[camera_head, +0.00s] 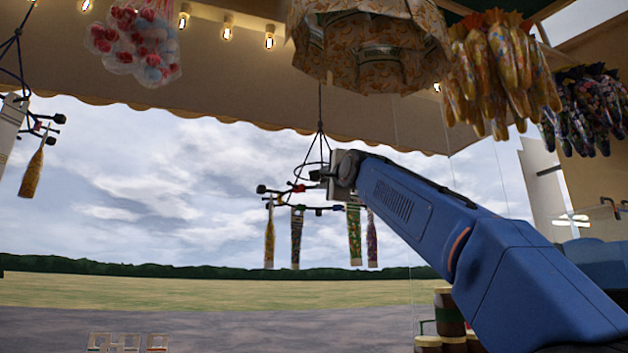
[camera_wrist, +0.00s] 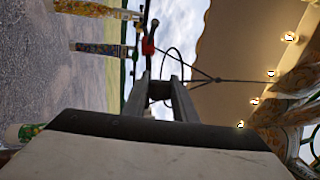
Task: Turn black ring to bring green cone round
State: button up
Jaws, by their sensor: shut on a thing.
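The black ring (camera_head: 322,209) hangs level on thin black cords from above, with dark end knobs and red and blue clips. Several cones hang from it. The green cone (camera_head: 354,236) hangs on the right side of the ring, between a dark patterned cone (camera_head: 296,238) and a purple one (camera_head: 372,240). A yellow cone (camera_head: 269,235) hangs at the left. In the wrist view, a green and white end (camera_wrist: 24,132) shows at the lower left. My gripper (camera_wrist: 160,84) is shut on a dark part of the ring; the exact contact is partly hidden.
Another hanging ring with a yellow cone (camera_head: 32,172) is at the far left. Bagged sweets (camera_head: 135,45), a paper canopy (camera_head: 370,45) and bunches of cones (camera_head: 500,70) hang overhead. Jars (camera_head: 449,312) stand below my arm. Open air lies left of the ring.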

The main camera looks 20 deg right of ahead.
jog(key=shift+w+a+f, duration=0.1)
jog(key=shift+w+a, duration=0.2)
jog(key=shift+a, duration=0.35)
jog(key=shift+w+a, duration=0.35)
jog(key=shift+a, duration=0.35)
jog(key=shift+w+a+f, duration=0.1)
jog(key=shift+w+a, duration=0.2)
jog(key=shift+a, duration=0.35)
jog(key=o, duration=0.7)
jog(key=shift+o, duration=0.3)
jog(key=shift+r, duration=0.1)
jog(key=v, duration=1)
jog(key=shift+s, duration=0.25)
